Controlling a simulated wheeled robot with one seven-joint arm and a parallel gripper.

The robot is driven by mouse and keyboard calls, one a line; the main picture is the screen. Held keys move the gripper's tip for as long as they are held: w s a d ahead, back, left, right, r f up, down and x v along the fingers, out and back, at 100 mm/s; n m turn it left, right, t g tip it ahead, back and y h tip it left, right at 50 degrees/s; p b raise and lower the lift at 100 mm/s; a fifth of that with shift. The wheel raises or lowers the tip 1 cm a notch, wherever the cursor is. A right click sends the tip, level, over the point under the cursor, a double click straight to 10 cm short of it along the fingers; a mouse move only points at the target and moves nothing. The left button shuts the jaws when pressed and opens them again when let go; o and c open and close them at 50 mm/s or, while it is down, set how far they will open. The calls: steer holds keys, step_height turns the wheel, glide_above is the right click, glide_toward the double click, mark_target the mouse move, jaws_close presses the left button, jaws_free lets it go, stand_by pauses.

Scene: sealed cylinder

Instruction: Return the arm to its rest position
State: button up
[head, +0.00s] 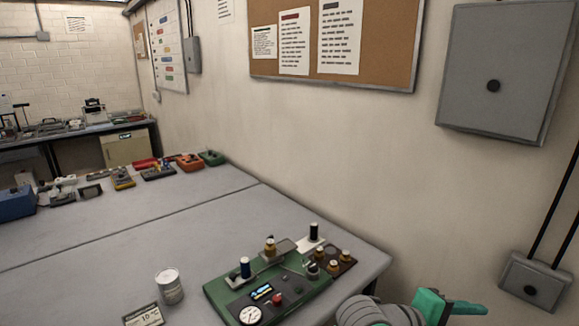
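My gripper (452,306) shows at the bottom right edge of the head view, with teal parts at the end of a grey arm section. It is off the right end of the table in the picture, and much of my arm is cut off by the frame. I cannot tell whether the fingers are open or shut. A small whitish cylinder (169,288) stands upright on the grey table (120,262), apart from my gripper. A small display reading about 10 °C (144,316) is beside it.
A green instrument panel (218,290) with knobs, a gauge and small cylinders sits near the table's right end. Several devices, including an orange box (190,161), line the far side. The table's middle is clear. Grey wall boxes (508,65) are at the right.

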steer(key=w+a+f+n+t+h, duration=0.1)
steer(key=w+a+f+n+t, duration=0.15)
steer(key=n+t, duration=0.4)
steer(key=w+a+f+n+t, duration=0.1)
steer(key=w+a+n+t, duration=0.15)
steer(key=n, duration=0.65)
steer(key=s+a+f+n+t+y, duration=0.5)
steer(key=a+f+n+t+y, duration=0.15)
steer(key=a+f+n, duration=0.5)
steer(key=s+a+f+n+g+y, duration=0.1)
steer(key=s+a+f+n+y, duration=0.3)
steer(key=s+a+f+y, duration=0.55)
steer(key=s+a, duration=0.5)
steer(key=s, duration=0.4)
steer(key=s+a+g+h, duration=0.1)
steer(key=s+a, duration=0.5)
steer(key=s, duration=0.3)
steer(key=shift+s+f+n, duration=0.15)
steer(key=shift+n, duration=0.15)
